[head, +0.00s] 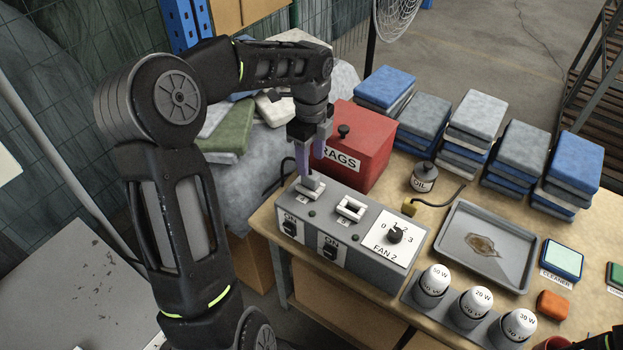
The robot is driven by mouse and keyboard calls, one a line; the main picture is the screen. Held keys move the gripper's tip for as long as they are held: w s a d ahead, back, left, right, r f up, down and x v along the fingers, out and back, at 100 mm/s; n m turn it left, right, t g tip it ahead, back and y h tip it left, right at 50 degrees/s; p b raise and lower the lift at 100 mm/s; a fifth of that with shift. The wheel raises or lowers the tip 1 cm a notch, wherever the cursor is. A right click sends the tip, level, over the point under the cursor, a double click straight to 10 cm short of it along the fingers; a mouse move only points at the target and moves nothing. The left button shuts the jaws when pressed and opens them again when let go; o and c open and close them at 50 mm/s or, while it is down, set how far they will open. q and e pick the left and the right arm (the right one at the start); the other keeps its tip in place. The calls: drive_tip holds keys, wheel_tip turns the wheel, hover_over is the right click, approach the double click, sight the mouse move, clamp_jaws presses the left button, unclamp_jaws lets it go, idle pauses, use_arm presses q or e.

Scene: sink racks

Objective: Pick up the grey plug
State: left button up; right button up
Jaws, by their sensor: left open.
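The grey plug (311,188) sits at the left socket on top of the grey control box (345,238). A dark cable runs near its left side. My left gripper (310,168) points down directly over the plug, with its purple-tinted fingers open and their tips close to it. I cannot tell whether the fingers touch the plug. A second, white-rimmed socket (350,208) to the right on the box is empty.
A red RAGS box (357,145) stands just behind the gripper. A yellow plug (409,207) with a black cord, an OIL can (424,177) and a metal tray (485,291) lie to the right. Bulbs (434,284) stand in front, folded cloth stacks (475,112) behind.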

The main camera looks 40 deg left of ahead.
sight(311, 174)
use_arm(q)
drive_tip(key=shift+f, duration=0.75)
drive_tip(key=shift+f+p, duration=0.75)
drive_tip(key=shift+f, duration=1.85)
clamp_jaws()
